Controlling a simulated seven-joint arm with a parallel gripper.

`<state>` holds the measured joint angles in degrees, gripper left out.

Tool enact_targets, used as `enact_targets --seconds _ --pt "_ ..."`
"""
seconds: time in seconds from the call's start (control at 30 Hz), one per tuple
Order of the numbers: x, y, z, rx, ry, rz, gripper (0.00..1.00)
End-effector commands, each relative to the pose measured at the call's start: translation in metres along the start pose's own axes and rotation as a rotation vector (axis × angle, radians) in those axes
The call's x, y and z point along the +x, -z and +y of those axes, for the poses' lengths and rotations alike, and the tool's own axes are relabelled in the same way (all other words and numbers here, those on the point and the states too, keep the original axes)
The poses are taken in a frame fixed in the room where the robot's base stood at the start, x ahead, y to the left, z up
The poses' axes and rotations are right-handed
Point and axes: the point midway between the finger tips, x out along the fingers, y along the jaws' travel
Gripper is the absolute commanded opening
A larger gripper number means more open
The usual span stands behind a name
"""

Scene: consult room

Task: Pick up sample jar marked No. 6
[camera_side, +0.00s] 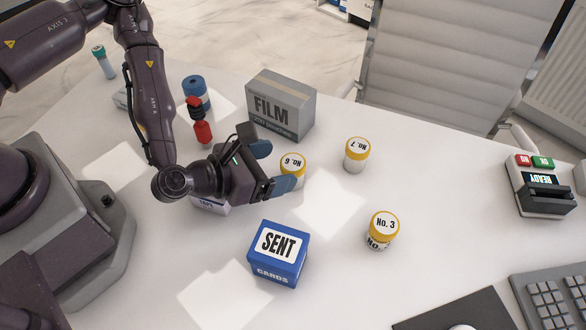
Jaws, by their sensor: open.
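The sample jar marked No. 6 (293,161) stands upright on the white table, with a yellow lid and a pale body. My gripper (274,166) is open and low over the table, pointing right. Its two blue fingertips lie on the far and near sides of the jar. The near finger hides part of the jar's lower body. I cannot tell whether either finger touches it. Jar No. 7 (357,154) stands to the right, and jar No. 3 (383,230) stands nearer and further right.
A grey FILM box (281,106) stands just behind my gripper. A blue SENT cards box (278,254) stands in front. A card reader (543,187) and keyboard (552,300) are at the right.

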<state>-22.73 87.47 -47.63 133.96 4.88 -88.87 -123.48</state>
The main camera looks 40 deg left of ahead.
Motion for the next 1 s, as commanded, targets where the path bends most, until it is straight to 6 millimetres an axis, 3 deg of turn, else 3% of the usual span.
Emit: enact_targets --seconds 0.3,0.57,0.67,0.8,1.0 --pt "0.042 0.000 0.000 0.003 0.000 0.001 0.78" --pt "0.046 0.000 0.000 0.003 0.000 0.002 0.78" --pt "0.046 0.000 0.000 0.003 0.001 0.002 0.59" --pt "0.046 0.000 0.000 0.003 0.001 0.002 0.27" --pt "0.046 0.000 0.000 0.003 0.001 0.001 0.25"
